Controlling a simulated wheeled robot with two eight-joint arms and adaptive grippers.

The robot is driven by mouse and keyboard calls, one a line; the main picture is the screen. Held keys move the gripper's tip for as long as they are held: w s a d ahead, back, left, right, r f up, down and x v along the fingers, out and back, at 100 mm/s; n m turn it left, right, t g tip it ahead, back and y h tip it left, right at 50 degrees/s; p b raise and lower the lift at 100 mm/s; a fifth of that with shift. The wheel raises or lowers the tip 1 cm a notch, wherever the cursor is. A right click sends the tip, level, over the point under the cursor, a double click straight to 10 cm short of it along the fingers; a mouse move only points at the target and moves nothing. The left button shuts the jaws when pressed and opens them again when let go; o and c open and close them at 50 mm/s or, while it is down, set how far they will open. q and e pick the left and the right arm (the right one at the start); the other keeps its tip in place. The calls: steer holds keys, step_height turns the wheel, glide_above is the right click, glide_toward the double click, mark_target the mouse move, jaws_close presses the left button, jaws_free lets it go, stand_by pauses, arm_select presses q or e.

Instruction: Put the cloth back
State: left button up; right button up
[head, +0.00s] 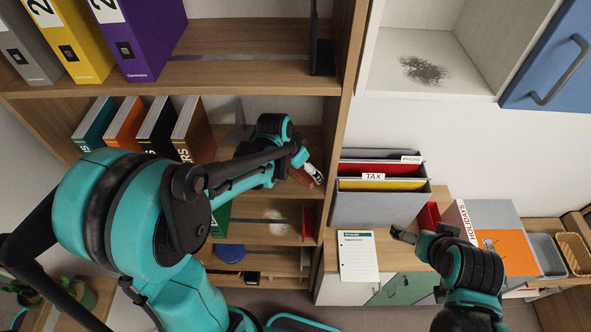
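My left arm reaches into the wooden bookcase, and my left gripper (313,173) is over a middle shelf near its right upright. A small reddish-brown item (302,178) shows right beside the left fingers; it may be the cloth, but it is small and partly covered. I cannot tell whether the fingers hold it. My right gripper (402,235) is above the low wooden counter, to the right of a printed sheet (358,256). It has nothing visible in it, and its fingers are too small to tell open from shut.
Binders (140,40) fill the upper left shelf. A file holder (380,205) stands on the counter, with a small red box (428,216) beside it. A dark smudge (424,70) marks the open white cabinet; a pale smudge (279,222) marks a lower shelf. The blue cabinet door (555,70) stands open.

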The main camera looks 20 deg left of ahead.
arm_select(q)
steer(key=v, duration=0.5)
steer(key=shift+s+a+r, duration=0.1)
steer(key=shift+r, duration=0.2)
steer(key=s+a+b, duration=0.1)
steer(key=s+a, duration=0.4)
steer(key=s, duration=0.5)
steer(key=s+d+r+n+t+y, duration=0.2)
steer(key=s+d+n+t, duration=0.1)
steer(key=s+n, duration=0.25)
step_height(320, 180, down, 31)
steer(key=b, duration=3.1)
steer(key=shift+w+b, duration=0.3)
steer(key=shift+w, duration=0.1)
